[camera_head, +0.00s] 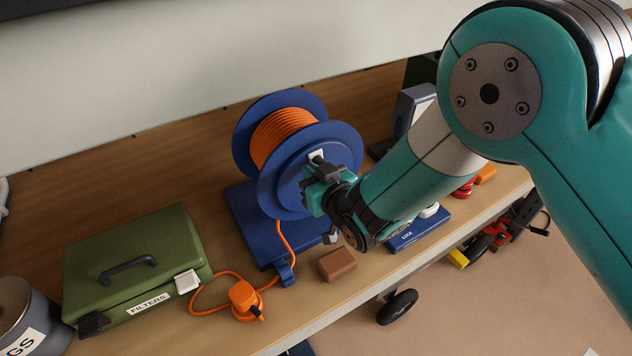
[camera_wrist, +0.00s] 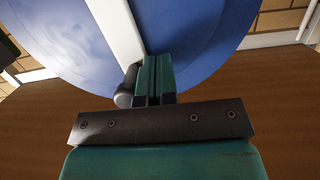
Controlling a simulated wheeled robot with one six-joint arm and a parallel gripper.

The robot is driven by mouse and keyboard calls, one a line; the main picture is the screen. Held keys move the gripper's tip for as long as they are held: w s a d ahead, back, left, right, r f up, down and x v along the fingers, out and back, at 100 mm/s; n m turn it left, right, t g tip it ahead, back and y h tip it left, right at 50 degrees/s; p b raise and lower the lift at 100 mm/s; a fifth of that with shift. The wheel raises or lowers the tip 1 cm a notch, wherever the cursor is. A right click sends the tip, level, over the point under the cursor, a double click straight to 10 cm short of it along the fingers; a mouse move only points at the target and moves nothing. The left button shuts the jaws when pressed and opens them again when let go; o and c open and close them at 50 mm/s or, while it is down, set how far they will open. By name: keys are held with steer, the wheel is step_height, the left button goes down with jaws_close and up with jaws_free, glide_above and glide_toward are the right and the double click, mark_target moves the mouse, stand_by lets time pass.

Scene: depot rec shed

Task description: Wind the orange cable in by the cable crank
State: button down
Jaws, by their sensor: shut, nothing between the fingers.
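The blue cable reel (camera_head: 320,145) stands on the bench with orange cable (camera_head: 280,135) wound on its drum. The cable's loose end runs down past a blue guide (camera_head: 286,274) to an orange plug (camera_head: 245,297) on the bench. My gripper (camera_head: 318,185) is at the reel's near face and hides most of the crank in the head view. In the wrist view, the white crank arm (camera_wrist: 118,30) crosses the blue disc, with a grey knob (camera_wrist: 125,97) at its lower end. My gripper (camera_wrist: 153,75) is shut and empty, right beside the knob; I cannot tell if they touch.
A green filters case (camera_head: 137,262) stands left of the plug. A brown block (camera_head: 337,264) lies in front of the reel, near the bench's front edge. A blue lock base (camera_head: 420,230) and a dark upright device (camera_head: 400,120) are at the right.

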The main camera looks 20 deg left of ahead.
steer(key=shift+w+d+r, duration=0.1)
steer(key=shift+d+r, duration=0.05)
steer(key=shift+w+d+r, duration=0.35)
steer(key=shift+w+d, duration=0.3)
steer(key=shift+w, duration=0.15)
